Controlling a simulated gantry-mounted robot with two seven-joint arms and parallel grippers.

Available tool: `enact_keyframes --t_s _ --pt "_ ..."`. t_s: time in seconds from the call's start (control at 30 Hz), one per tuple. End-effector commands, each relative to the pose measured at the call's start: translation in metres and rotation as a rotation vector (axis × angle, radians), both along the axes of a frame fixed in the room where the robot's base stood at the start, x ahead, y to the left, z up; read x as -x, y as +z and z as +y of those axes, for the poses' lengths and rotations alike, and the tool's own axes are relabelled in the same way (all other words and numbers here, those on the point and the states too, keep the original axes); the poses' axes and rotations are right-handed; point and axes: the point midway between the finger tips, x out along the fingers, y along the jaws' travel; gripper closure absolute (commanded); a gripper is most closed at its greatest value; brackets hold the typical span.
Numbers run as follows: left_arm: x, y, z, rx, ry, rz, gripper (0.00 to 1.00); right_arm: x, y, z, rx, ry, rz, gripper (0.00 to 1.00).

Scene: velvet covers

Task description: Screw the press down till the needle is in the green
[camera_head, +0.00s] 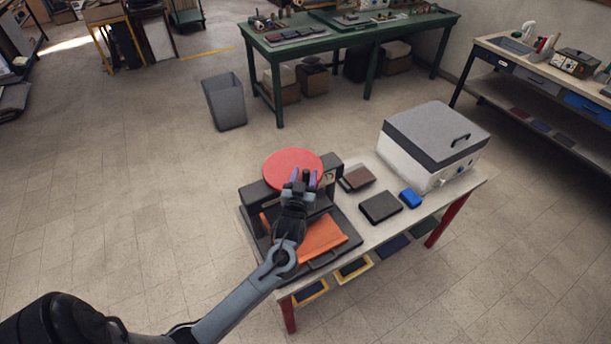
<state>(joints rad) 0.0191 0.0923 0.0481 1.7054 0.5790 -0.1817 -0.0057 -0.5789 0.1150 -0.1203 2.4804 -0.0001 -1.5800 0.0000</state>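The press (262,193) stands at the left end of a small table, a dark frame with a round red wheel (285,160) on top. A small dark knob (306,173) stands up at the wheel's near right edge. A pale gauge (329,177) shows partly beside the wheel; its needle is too small to read. An orange sheet (318,238) lies in the press's lower part, partly covered by my arm. Contact is unclear. My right gripper is out of view.
A white box with a grey lid (437,135) stands at the far right end. A grey bin (225,103) stands on the floor behind.

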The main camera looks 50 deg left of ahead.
Motion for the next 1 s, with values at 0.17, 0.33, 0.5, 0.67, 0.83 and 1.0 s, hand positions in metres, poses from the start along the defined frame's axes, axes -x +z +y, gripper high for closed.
enact_keyframes --t_s 0.17,0.33,0.5,0.67,0.83,1.0 --pt "0.000 0.000 -0.001 0.001 -0.002 0.001 0.52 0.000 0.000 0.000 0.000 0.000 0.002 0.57" --pt "0.009 -0.001 -0.008 0.002 -0.003 0.001 0.52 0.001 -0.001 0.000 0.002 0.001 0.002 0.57" --pt "0.031 -0.002 -0.023 0.002 -0.003 0.001 0.52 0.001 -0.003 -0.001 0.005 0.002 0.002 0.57" --pt "0.054 -0.002 -0.039 0.003 -0.002 0.002 0.52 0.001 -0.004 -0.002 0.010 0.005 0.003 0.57" --pt "0.074 -0.001 -0.053 0.002 -0.001 0.001 0.52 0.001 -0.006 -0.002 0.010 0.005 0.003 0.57" --pt "0.085 -0.001 -0.061 0.000 0.000 0.001 0.52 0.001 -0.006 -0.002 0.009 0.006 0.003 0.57"
